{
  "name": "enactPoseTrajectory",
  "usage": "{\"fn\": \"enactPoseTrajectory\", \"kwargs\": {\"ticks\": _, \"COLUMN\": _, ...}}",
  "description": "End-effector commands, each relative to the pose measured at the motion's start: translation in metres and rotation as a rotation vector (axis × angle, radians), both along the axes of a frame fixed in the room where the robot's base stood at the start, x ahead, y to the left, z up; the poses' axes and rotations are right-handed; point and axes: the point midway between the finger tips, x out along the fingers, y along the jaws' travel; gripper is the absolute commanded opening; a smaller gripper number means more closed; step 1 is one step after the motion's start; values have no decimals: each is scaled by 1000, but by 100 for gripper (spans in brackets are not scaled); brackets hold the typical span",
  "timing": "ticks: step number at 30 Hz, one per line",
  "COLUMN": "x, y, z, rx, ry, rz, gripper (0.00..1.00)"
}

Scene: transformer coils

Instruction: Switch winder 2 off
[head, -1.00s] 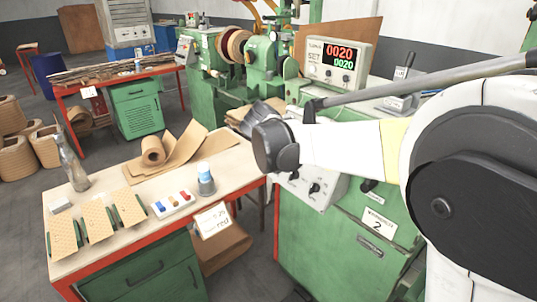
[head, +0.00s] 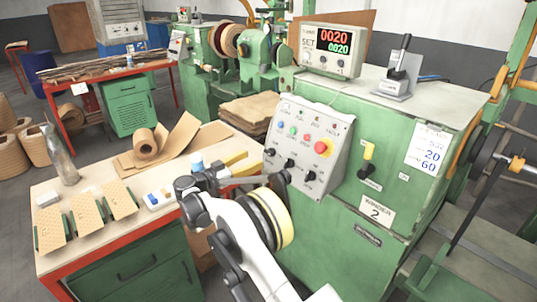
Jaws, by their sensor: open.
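Winder 2 is the green machine (head: 345,235) at centre right, with a "WINDER 2" label (head: 376,210) on its front. Its sloped grey control panel (head: 309,150) carries small coloured buttons, several black knobs and a red mushroom button (head: 323,147) on a yellow base. The counter box (head: 334,50) on top is lit and reads 0020 in red and in green. My gripper (head: 280,181) is open, in front of the panel's lower left edge; my own arm partly hides it. I cannot tell whether it touches anything.
A red-framed workbench (head: 90,190) stands at left, with patterned boards, a bottle and a paper roll (head: 150,143) on it. A lever device (head: 400,75) stands on the winder's top. Machine parts with a shaft (head: 490,165) stand at far right.

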Motion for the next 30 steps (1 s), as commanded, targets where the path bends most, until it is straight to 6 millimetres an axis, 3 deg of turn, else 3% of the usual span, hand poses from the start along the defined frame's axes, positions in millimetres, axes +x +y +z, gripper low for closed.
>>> {"fn": "enactPoseTrajectory", "kwargs": {"ticks": 6, "x": 27, "y": -38, "z": -4, "rx": 0, "ry": 1, "rz": -3, "gripper": 59}}
{"fn": "enactPoseTrajectory", "kwargs": {"ticks": 12, "x": 44, "y": -60, "z": -2, "rx": 0, "ry": 3, "rz": -2, "gripper": 59}}
{"fn": "enactPoseTrajectory", "kwargs": {"ticks": 24, "x": 49, "y": -67, "z": 0, "rx": 0, "ry": 3, "rz": 0, "gripper": 59}}
{"fn": "enactPoseTrajectory", "kwargs": {"ticks": 29, "x": 49, "y": -67, "z": 0, "rx": 0, "ry": 3, "rz": 0, "gripper": 12}}
{"fn": "enactPoseTrajectory", "kwargs": {"ticks": 30, "x": 49, "y": -67, "z": 0, "rx": 0, "ry": 3, "rz": 0, "gripper": 6}}
